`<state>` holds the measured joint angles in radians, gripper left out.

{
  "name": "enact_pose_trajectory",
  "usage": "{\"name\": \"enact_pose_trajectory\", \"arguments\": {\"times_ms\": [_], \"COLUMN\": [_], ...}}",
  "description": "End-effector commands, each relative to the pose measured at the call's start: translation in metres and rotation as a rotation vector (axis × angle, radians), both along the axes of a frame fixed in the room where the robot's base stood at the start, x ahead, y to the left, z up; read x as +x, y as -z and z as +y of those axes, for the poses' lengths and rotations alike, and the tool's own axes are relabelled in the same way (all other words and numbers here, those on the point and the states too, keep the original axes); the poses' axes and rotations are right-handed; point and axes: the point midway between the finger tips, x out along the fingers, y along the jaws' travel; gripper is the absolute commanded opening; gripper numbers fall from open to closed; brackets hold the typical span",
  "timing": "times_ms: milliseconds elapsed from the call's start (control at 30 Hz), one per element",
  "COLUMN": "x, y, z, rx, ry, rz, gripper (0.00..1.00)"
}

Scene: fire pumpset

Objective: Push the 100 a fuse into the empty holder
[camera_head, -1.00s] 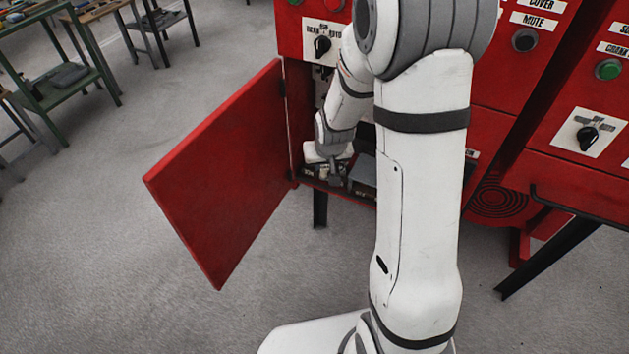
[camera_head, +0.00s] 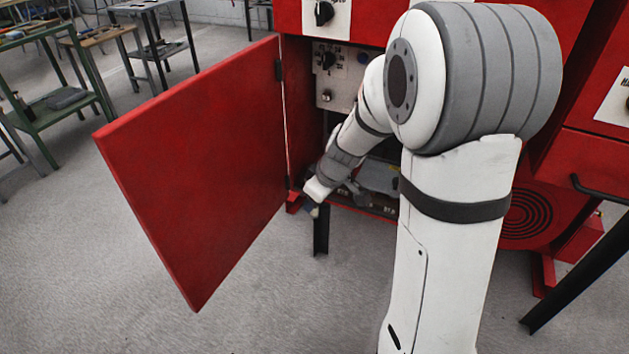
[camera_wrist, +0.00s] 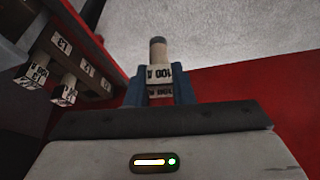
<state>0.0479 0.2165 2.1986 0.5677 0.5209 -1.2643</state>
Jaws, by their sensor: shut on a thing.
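My gripper (camera_wrist: 160,92) is shut on the 100 A fuse (camera_wrist: 158,58), a pale cylinder with a dark end and an upside-down "100 A" label in the wrist view. The fuse points away from the gripper, its far end free and over the grey floor. The fuse row is at the left of the wrist view, with two labelled fuses (camera_wrist: 38,74) (camera_wrist: 64,91) seated below the L3 and L2 tags (camera_wrist: 87,68). The fuse is apart from this row. I cannot make out the empty holder. In the head view my gripper (camera_head: 316,198) is at the cabinet's lower opening.
The red cabinet door (camera_head: 195,170) stands wide open left of my arm. Grey floor is clear at left; workbenches (camera_head: 60,105) are far back.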

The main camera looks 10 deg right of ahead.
Motion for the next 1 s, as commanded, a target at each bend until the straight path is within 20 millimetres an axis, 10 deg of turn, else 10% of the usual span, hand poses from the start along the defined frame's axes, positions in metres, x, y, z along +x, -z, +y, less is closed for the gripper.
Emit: {"name": "enact_pose_trajectory", "arguments": {"times_ms": [267,1000], "x": [0.004,0.161], "y": [-0.013,-0.012], "z": [0.010,-0.029], "rx": [0.005,0.005], "ry": [-0.193,-0.195], "rz": [-0.008,-0.009], "gripper": [0.00,0.00]}}
